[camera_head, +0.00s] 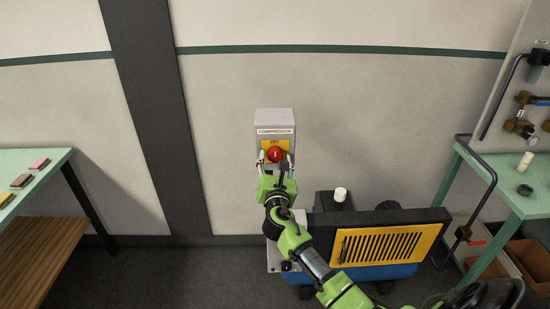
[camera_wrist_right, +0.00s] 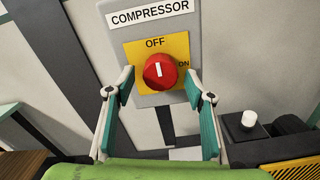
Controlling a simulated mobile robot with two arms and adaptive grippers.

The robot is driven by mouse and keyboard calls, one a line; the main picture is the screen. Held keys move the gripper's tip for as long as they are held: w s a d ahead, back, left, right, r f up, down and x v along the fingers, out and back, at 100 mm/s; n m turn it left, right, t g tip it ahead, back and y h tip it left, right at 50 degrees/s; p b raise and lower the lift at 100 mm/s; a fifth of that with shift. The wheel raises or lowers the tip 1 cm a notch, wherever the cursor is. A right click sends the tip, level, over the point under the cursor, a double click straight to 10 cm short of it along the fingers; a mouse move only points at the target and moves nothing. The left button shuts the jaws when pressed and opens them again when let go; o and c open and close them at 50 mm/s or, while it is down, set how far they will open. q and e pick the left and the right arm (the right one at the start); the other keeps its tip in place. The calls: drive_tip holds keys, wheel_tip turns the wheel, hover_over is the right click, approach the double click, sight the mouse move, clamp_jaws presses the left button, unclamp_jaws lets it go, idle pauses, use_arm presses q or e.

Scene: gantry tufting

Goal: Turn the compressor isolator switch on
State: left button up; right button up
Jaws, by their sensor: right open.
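The compressor isolator switch is a grey box (camera_head: 274,121) on the wall, labelled COMPRESSOR. Its red round knob (camera_head: 276,155) sits on a yellow plate (camera_wrist_right: 135,53) marked OFF at the top and ON at the right. In the right wrist view the knob (camera_wrist_right: 160,72) has a white mark standing upright, towards OFF. My right gripper (camera_head: 274,160) is open in front of the box, its fingers (camera_wrist_right: 159,88) spread to either side below the knob. I cannot tell whether they touch it. My left gripper is not in view.
A compressor with a yellow grille (camera_head: 385,247) stands on the floor below, under my right arm. A green-topped table (camera_head: 45,180) with small coloured blocks is at the left. A green bench (camera_head: 515,190) with pipe fittings is at the right. The wall around the switch is clear.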

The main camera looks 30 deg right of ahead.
drive_tip(key=shift+w+d, duration=0.25)
drive_tip(key=shift+w, duration=0.1)
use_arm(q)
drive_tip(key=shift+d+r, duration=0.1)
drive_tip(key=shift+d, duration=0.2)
use_arm(e)
drive_tip(key=c, duration=1.1)
